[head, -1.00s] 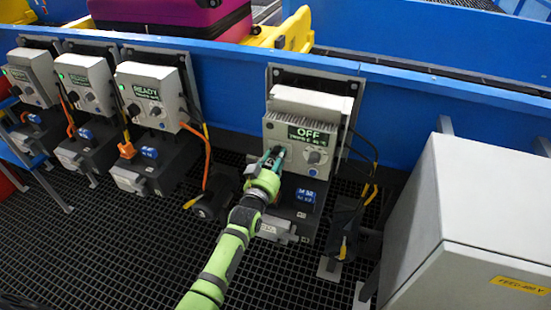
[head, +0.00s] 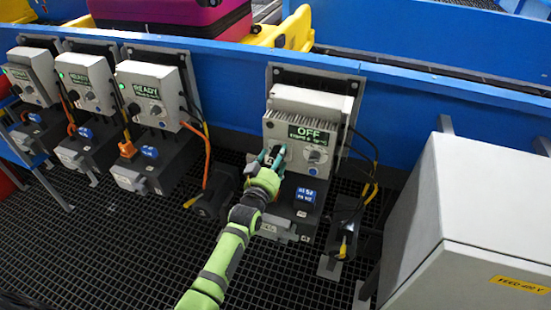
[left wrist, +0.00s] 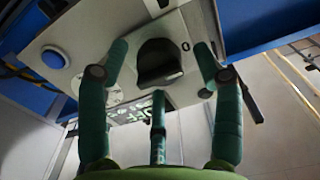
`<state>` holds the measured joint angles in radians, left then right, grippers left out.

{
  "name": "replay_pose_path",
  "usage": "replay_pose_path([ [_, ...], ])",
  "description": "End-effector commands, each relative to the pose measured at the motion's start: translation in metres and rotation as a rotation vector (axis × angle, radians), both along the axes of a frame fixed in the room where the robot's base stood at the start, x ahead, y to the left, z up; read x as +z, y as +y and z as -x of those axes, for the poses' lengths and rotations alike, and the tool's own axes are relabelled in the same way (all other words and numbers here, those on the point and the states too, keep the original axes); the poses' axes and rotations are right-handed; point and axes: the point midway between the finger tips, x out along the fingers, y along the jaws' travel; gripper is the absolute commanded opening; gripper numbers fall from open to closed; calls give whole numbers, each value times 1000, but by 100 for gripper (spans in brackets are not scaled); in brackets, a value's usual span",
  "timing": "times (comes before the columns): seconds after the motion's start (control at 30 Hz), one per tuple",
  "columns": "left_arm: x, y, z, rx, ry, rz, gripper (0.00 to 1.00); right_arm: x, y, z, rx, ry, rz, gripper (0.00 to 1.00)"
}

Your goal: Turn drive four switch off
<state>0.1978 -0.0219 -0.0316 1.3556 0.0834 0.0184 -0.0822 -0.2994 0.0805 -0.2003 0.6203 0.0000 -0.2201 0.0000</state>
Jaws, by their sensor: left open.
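The drive unit with the OFF display (head: 307,133) is the rightmost of the row in the head view. My left gripper (head: 274,155) is at the left half of its front face, and its fingers hide the switch there. In the left wrist view, a black rotary switch (left wrist: 157,60) sits between the spread fingers of my left gripper (left wrist: 161,74), with a "0" mark beside it. The gripper is open around the switch; whether a finger touches it I cannot tell. My right gripper is not in view.
Several similar drive units stand in the row, including one with a green READY display (head: 146,92). A grey cabinet (head: 480,200) stands at the right. A blue conveyor wall (head: 230,62) runs behind. Cables (head: 372,185) hang beside the drive.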

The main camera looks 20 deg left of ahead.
Motion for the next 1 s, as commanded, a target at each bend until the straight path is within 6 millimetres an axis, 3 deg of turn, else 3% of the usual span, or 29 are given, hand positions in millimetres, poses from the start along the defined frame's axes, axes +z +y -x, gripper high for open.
replay_pose_path([
  [0.27, -3, 0, 20, 0, 4, -1, 66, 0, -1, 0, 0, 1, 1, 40],
  [0.7, -1, 4, 104, 0, 2, -1, 66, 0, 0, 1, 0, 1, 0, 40],
  [1.0, 0, 4, 120, 0, -1, 0, 66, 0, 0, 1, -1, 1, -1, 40],
])
